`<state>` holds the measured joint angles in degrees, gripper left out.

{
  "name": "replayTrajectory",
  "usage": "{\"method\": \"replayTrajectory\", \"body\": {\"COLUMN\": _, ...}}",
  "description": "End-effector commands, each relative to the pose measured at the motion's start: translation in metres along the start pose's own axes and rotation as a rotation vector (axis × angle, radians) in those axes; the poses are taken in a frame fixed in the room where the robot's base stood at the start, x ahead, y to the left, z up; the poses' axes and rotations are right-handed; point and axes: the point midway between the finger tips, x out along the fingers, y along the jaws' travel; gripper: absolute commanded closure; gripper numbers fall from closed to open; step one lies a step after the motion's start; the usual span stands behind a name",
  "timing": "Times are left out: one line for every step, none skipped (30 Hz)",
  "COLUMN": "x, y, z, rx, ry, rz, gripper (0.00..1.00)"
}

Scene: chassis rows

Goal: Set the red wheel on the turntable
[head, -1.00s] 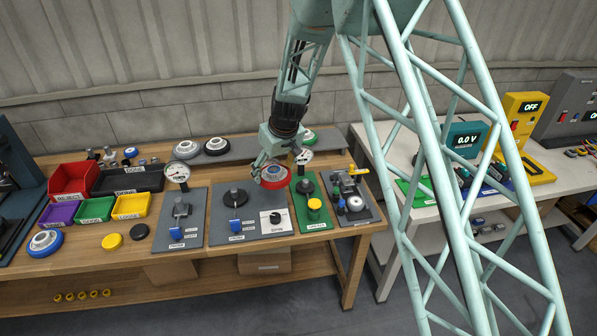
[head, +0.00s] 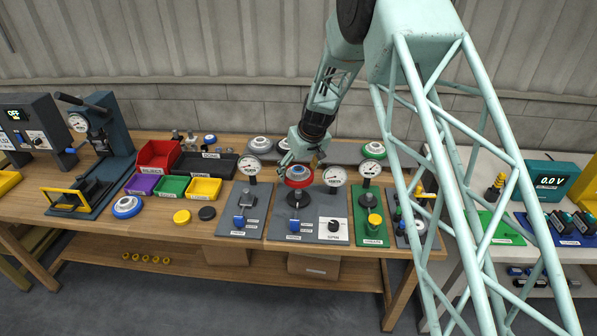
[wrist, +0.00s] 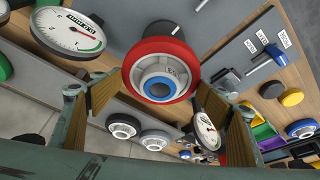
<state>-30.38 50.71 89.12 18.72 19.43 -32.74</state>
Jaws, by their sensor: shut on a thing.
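The red wheel (head: 299,173), with a pale hub, is held by my gripper (head: 300,160). In the wrist view the red wheel (wrist: 134,84) shows between the two finger pads, its hub facing the camera. The turntable is a black disc (head: 293,199) on a grey plate (head: 275,225) with a blue lever. In the head view the wheel appears above the disc, apart from it, and overlaps its far side.
Dial gauges (head: 334,176) stand close on both sides of the wheel. A white panel with a black knob (head: 334,225) is right of the turntable. A grey rack (head: 345,152) with several wheels runs behind. Coloured bins (head: 172,187) stand to the left.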

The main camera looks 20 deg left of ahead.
Motion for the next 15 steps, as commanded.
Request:
{"method": "replayTrajectory", "body": {"x": -0.0005, "y": 0.0002, "z": -0.0006, "rx": 0.0, "ry": 0.001, "rz": 0.0, "gripper": 0.49}}
{"method": "replayTrajectory", "body": {"x": -0.0005, "y": 0.0002, "z": -0.0005, "rx": 0.0, "ry": 0.001, "rz": 0.0, "gripper": 0.49}}
{"method": "replayTrajectory", "body": {"x": -0.0005, "y": 0.0001, "z": -0.0005, "rx": 0.0, "ry": 0.001, "rz": 0.0, "gripper": 0.49}}
{"method": "replayTrajectory", "body": {"x": -0.0005, "y": 0.0001, "z": -0.0005, "rx": 0.0, "ry": 0.001, "rz": 0.0, "gripper": 0.49}}
{"method": "replayTrajectory", "body": {"x": -0.0005, "y": 0.0001, "z": -0.0005, "rx": 0.0, "ry": 0.001, "rz": 0.0, "gripper": 0.49}}
{"method": "replayTrajectory", "body": {"x": -0.0005, "y": 0.0001, "z": -0.0005, "rx": 0.0, "ry": 0.001, "rz": 0.0, "gripper": 0.49}}
{"method": "replayTrajectory", "body": {"x": -0.0005, "y": 0.0001, "z": -0.0005, "rx": 0.0, "ry": 0.001, "rz": 0.0, "gripper": 0.49}}
{"method": "replayTrajectory", "body": {"x": -0.0004, "y": 0.0001, "z": -0.0004, "rx": 0.0, "ry": 0.001, "rz": 0.0, "gripper": 0.49}}
{"method": "replayTrajectory", "body": {"x": -0.0001, "y": 0.0001, "z": -0.0002, "rx": 0.0, "ry": 0.001, "rz": 0.0, "gripper": 0.49}}
{"method": "replayTrajectory", "body": {"x": 0.0002, "y": 0.0001, "z": -0.0001, "rx": 0.0, "ry": 0.001, "rz": 0.0, "gripper": 0.49}}
{"method": "replayTrajectory", "body": {"x": 0.0007, "y": 0.0, "z": 0.0001, "rx": 0.0, "ry": 0.001, "rz": 0.0, "gripper": 0.49}}
{"method": "replayTrajectory", "body": {"x": 0.0015, "y": 0.0, "z": 0.0005, "rx": 0.0, "ry": 0.001, "rz": 0.0, "gripper": 0.49}}
{"method": "replayTrajectory", "body": {"x": 0.0022, "y": 0.0, "z": 0.0008, "rx": 0.0, "ry": 0.001, "rz": 0.0, "gripper": 0.49}}
{"method": "replayTrajectory", "body": {"x": 0.003, "y": 0.0, "z": 0.0012, "rx": 0.0, "ry": 0.0, "rz": 0.0, "gripper": 0.49}}
{"method": "replayTrajectory", "body": {"x": 0.0043, "y": 0.0, "z": 0.0017, "rx": 0.0, "ry": 0.0, "rz": 0.0, "gripper": 0.49}}
